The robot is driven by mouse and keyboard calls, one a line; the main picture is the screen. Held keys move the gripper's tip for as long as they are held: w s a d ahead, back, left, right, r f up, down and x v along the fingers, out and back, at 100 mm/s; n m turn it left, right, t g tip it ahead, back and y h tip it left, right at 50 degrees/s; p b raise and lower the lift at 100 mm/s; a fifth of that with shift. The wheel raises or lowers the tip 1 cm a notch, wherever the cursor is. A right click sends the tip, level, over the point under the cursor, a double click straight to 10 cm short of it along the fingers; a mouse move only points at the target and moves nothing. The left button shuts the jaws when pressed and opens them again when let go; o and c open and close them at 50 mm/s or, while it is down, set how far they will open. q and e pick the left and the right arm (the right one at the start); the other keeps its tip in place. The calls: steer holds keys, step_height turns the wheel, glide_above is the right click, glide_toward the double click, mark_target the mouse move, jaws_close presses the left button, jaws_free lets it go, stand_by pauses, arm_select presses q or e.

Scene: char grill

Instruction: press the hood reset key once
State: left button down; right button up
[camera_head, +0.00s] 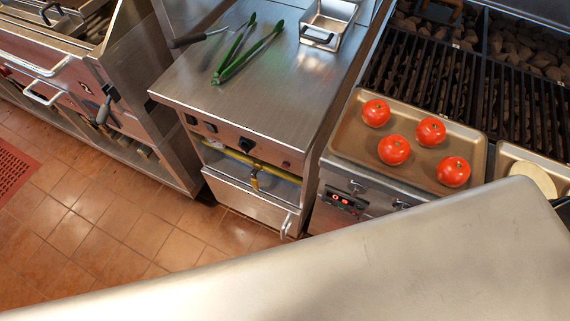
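I cannot make out a key marked as the hood reset key. A small control panel (346,199) with a lit red display and small buttons is on the front of the grill unit, below the tomato tray. Its buttons are too small to read. A broad smooth metal surface (330,265) fills the lower foreground, close to the camera, and covers what lies behind it. Neither of my grippers can be made out in this view.
A tray (345,145) with several tomatoes (394,149) stands before the char grill grates (440,80). Green tongs (245,55) and a metal pan (327,22) are on the steel counter (270,95). Fryers (60,75) stand left.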

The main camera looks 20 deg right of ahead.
jaws_close()
arm_select(q)
steer(key=shift+a, duration=0.1)
stand_by(1.2)
